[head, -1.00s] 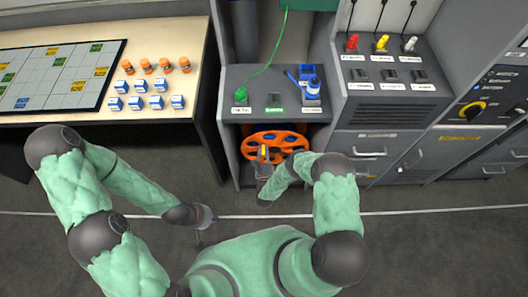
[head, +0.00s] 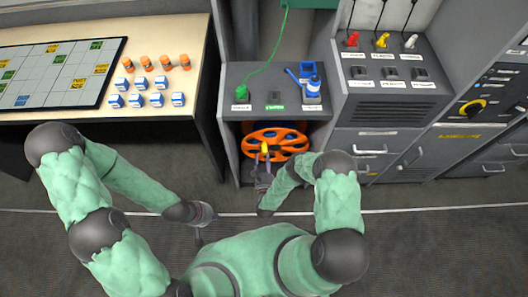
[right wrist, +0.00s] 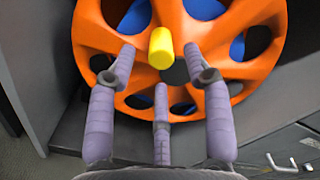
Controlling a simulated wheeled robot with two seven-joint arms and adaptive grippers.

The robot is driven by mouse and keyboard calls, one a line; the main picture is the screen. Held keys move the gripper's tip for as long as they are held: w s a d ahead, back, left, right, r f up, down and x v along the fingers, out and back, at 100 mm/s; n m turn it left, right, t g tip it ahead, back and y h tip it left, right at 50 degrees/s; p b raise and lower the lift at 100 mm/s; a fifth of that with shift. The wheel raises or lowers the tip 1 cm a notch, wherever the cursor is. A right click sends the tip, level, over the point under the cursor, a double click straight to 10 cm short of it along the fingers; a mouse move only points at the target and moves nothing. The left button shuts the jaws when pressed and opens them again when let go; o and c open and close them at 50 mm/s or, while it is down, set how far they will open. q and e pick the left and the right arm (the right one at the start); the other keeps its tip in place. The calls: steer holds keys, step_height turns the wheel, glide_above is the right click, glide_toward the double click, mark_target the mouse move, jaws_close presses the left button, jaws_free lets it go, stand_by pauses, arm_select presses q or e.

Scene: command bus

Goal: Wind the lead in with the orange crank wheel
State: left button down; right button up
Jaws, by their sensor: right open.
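The orange crank wheel (head: 288,147) stands in the open bay under the small console. Its yellow handle (head: 265,147) sticks out toward me at the wheel's left side. In the right wrist view the wheel (right wrist: 258,78) fills the top, with the handle (right wrist: 160,47) in the middle. My right gripper (head: 264,168) is open in front of the handle, its three fingers (right wrist: 160,62) spread with the handle just beyond their tips. A green lead (head: 265,68) runs from a green plug on the console top up to a green box. My left gripper (head: 204,213) hangs low, away from the wheel; its fingers are unclear.
The bay's grey side walls stand close on both sides of the wheel. A blue device (head: 308,82) sits on the console. A table (head: 60,125) with orange and blue-white pieces is at left. Grey drawers (head: 365,150) stand right. The floor in front is clear.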

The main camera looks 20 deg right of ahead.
steer(key=v, duration=0.6)
